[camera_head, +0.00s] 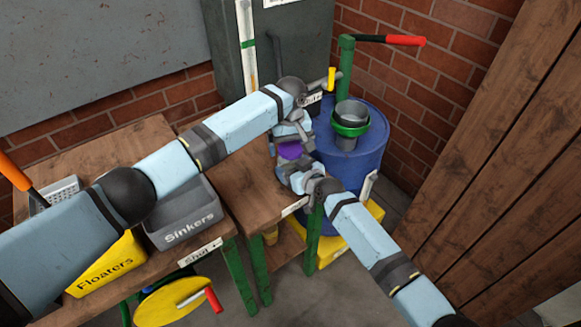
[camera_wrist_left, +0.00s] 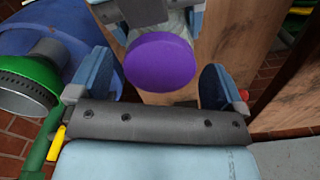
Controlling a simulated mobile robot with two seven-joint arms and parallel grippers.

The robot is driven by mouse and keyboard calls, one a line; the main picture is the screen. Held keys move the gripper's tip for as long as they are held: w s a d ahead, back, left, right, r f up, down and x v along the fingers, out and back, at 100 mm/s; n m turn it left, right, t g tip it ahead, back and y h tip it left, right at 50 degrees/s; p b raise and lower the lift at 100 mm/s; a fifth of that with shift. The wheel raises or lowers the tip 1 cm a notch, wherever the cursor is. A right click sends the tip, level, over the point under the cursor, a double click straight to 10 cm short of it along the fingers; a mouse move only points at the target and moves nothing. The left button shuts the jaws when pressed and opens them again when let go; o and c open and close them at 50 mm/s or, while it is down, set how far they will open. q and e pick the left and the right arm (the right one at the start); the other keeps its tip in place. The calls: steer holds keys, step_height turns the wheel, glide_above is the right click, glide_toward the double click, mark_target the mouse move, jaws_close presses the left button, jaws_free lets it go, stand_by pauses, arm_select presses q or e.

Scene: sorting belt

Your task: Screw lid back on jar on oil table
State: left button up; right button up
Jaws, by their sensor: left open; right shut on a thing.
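The purple lid (camera_head: 290,151) is between my two grippers above the edge of the wooden oil table (camera_head: 235,178). In the left wrist view the lid (camera_wrist_left: 160,61) is a round purple disc facing the camera. My left gripper (camera_head: 291,132) is open, its blue fingers on either side of the lid with gaps visible. My right gripper (camera_head: 298,172) is on the far side of the lid, shut on what appears to be the jar. A pale bit of the jar (camera_wrist_left: 178,20) shows behind the lid; the rest is hidden. I cannot tell whether the lid is threaded on.
A blue drum (camera_head: 355,140) with a green pump and funnel (camera_head: 351,118) stands right of the table. The grey Sinkers bin (camera_head: 185,215) and yellow Floaters bin (camera_head: 110,268) are at left. A wooden wall (camera_head: 490,140) bounds the right.

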arm_select(q)
steer(key=shift+c, duration=0.2)
steer(key=c, duration=1)
steer(key=o, duration=1)
steer(key=shift+r, duration=2.3)
steer(key=shift+o, duration=0.2)
step_height(320, 180, up, 4)
steer(key=shift+f, duration=0.25)
